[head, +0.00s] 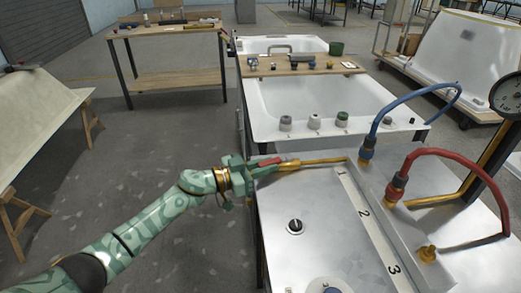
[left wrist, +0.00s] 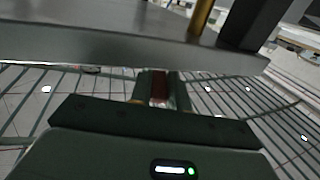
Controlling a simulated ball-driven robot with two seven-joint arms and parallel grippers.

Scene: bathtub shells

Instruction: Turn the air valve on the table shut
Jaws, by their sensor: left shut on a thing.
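The air valve's red lever (head: 268,163) shows at the far left corner of the metal-topped table (head: 325,235). A brass pipe (head: 318,162) runs right from it to the grey manifold. My left gripper (head: 251,170) is at the table's left edge, shut on the red lever. In the left wrist view the red lever (left wrist: 159,88) sits between the fingers of my left gripper (left wrist: 160,98). The valve body is mostly hidden by the gripper. The lever looks roughly in line with the pipe, but its exact angle is hard to tell. My right gripper is not in view.
Blue (head: 412,97) and red (head: 443,152) hoses arch over the manifold. A gauge (head: 507,95) stands at the right. A black knob (head: 295,226) is on the tabletop. A white bathtub (head: 265,115) stands behind.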

